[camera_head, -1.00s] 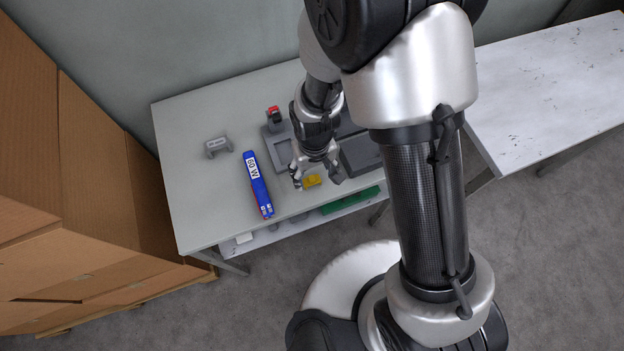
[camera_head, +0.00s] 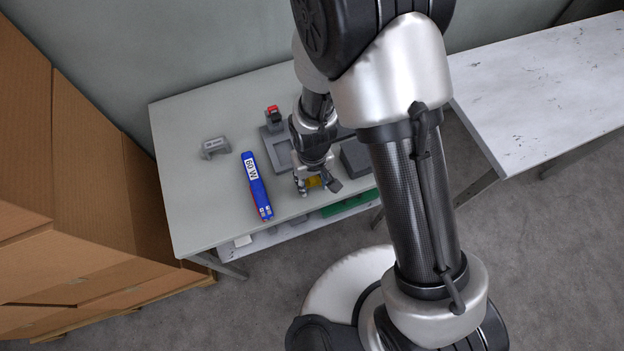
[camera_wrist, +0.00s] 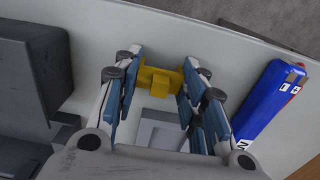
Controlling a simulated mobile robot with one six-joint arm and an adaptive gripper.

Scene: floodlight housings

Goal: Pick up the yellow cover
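The yellow cover (camera_wrist: 160,81) is a small block-like piece with a raised middle. In the wrist view it lies between my gripper's two fingertips, with one blue-padded finger close on each side. In the head view the cover (camera_head: 314,182) is partly hidden by my gripper (camera_head: 318,186), which is low over the front part of the table. My gripper (camera_wrist: 162,72) is open, its fingers spread apart around the cover. I cannot tell whether the pads touch it.
A blue box (camera_head: 257,186) lies left of my gripper; it also shows in the wrist view (camera_wrist: 268,105). A grey tray (camera_head: 279,157), a red-topped item (camera_head: 273,115), a small grey bracket (camera_head: 215,147) and a dark grey block (camera_head: 357,158) share the table (camera_head: 190,205). The table's left side is mostly clear.

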